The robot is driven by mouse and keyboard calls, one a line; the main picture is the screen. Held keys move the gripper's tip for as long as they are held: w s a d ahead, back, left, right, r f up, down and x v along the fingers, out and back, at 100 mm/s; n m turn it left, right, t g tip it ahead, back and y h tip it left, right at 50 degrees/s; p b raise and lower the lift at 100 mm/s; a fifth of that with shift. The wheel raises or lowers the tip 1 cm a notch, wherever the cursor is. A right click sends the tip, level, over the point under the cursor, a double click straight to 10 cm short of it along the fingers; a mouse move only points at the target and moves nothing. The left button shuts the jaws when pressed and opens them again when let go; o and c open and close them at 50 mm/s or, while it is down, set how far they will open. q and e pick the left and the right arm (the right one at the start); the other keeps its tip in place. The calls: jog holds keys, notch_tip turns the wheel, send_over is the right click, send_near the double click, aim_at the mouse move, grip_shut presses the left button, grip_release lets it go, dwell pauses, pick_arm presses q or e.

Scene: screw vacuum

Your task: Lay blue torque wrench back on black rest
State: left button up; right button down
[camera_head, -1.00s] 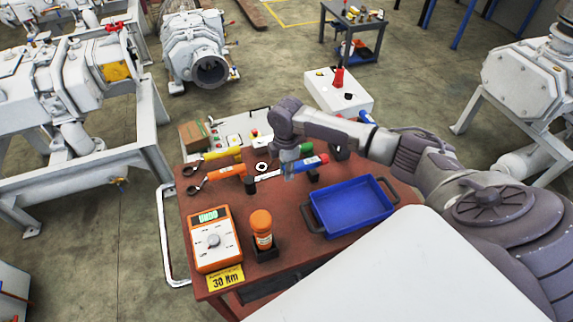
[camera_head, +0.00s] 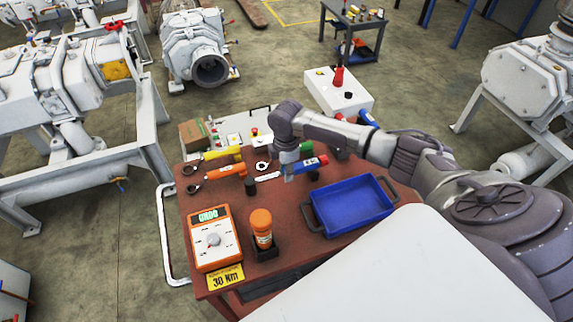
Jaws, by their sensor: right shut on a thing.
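The blue torque wrench (camera_head: 307,164), with a red end cap and a pale metal shaft to its left, is at the back of the red-brown table. My right gripper (camera_head: 289,173) comes down over its handle and is shut on it; the fingertips are small and partly hidden. A black rest shows as small black blocks, one (camera_head: 250,186) near the shaft's left end and one (camera_head: 313,175) under the handle. The wrench lies along them, very low; I cannot tell whether it touches them. My left gripper is out of view.
Orange (camera_head: 226,172) and yellow (camera_head: 221,153) wrenches lie to the left, and a green handle (camera_head: 305,147) is behind. A blue tray (camera_head: 352,205) is in front at right. An orange tester (camera_head: 212,238) and an orange bottle-like tool (camera_head: 262,226) stand at front left.

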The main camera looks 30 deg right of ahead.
jog(key=shift+p, duration=0.35)
dwell(0.5)
jog(key=shift+f, duration=0.15)
dwell(0.4)
jog(key=shift+f, duration=0.65)
dwell(0.4)
grip_release()
dwell(0.6)
jog(key=shift+r, duration=0.2)
dwell(0.4)
